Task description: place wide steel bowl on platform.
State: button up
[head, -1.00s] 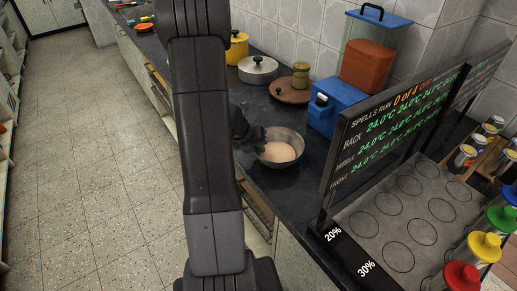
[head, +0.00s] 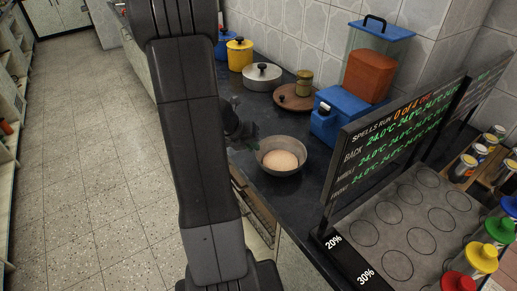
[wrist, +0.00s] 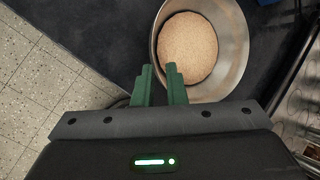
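The wide steel bowl (head: 301,151) stands upright on the dark counter in the head view, with a beige, grainy round mass (head: 280,161) inside. It also shows at the top of the wrist view (wrist: 237,45). My gripper (head: 250,141) is at the bowl's left side in the head view, partly hidden by my arm. In the wrist view its two green fingers (wrist: 160,76) are apart with a gap between them, close to the near left rim. I cannot tell whether they touch it. A grey board with marked circles (head: 392,212) lies at the right; I cannot tell whether it is the platform.
A display panel (head: 395,140) stands right of the bowl. Behind are a blue box (head: 340,115), a round wooden board (head: 284,101) with a small jar, a steel pot (head: 262,78) and a yellow pot (head: 240,56). Several colour-capped containers (head: 482,257) line the right.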

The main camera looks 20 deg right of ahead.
aim_at(262, 155)
jog(key=v, duration=0.4)
jog(key=shift+p, duration=0.3)
jog(key=b+x, duration=0.3)
jog(key=x, duration=0.9)
jog(key=shift+f+b, duration=0.15)
jog(key=shift+b, duration=0.25)
jog(key=shift+r+p, duration=0.6)
jog(key=shift+r, duration=0.65)
